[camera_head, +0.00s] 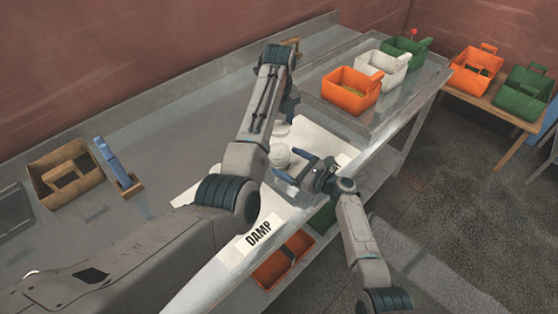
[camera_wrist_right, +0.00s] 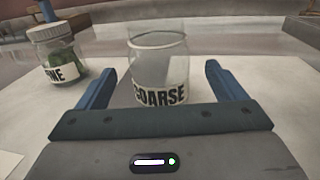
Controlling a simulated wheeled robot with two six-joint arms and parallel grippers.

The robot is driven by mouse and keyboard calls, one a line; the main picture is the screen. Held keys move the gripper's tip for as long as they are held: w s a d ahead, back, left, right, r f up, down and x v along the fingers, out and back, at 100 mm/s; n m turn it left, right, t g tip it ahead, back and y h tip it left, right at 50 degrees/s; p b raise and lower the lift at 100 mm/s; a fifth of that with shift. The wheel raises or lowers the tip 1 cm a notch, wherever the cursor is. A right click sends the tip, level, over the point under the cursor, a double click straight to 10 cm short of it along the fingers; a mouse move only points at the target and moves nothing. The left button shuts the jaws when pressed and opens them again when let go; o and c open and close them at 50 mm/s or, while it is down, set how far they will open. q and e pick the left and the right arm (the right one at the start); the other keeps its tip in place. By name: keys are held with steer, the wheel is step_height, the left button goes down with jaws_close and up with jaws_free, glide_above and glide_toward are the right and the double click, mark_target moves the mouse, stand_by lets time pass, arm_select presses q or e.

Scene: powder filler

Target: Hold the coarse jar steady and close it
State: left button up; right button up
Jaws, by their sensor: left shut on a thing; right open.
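The coarse jar (camera_wrist_right: 158,75) is clear glass with a "COARSE" label. It stands upright and its top looks open, with no lid on it. In the head view the jar (camera_head: 280,156) is small and pale on the white mat. My right gripper (camera_wrist_right: 152,85) is open; its blue fingers point at the jar, one to each side and apart from it. It also shows in the head view (camera_head: 296,168). My left gripper (camera_head: 286,115) hangs beyond the jar, mostly hidden by its own arm. It is shut on a pale thing (camera_head: 282,129), perhaps the lid; this is too small to be sure.
A lidded "FINE" jar (camera_wrist_right: 58,58) with green contents stands left of the coarse jar. A "DAMP" label (camera_head: 259,233) lies at the mat's front. Orange (camera_head: 350,92), white and green bins stand at the back right. A brown box (camera_head: 66,176) and a blue tool (camera_head: 112,160) stand left.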

steer(key=shift+x, duration=2.2)
steer(key=c, duration=1.5)
arm_select(q)
glide_above(279, 146)
steer(key=shift+s+f, duration=0.1)
steer(key=shift+f, duration=2.3)
steer(key=shift+f, duration=0.9)
steer(key=shift+f, duration=0.55)
arm_select(e)
jaws_close()
arm_select(q)
steer(key=m, duration=0.6)
steer(key=shift+m, duration=0.3)
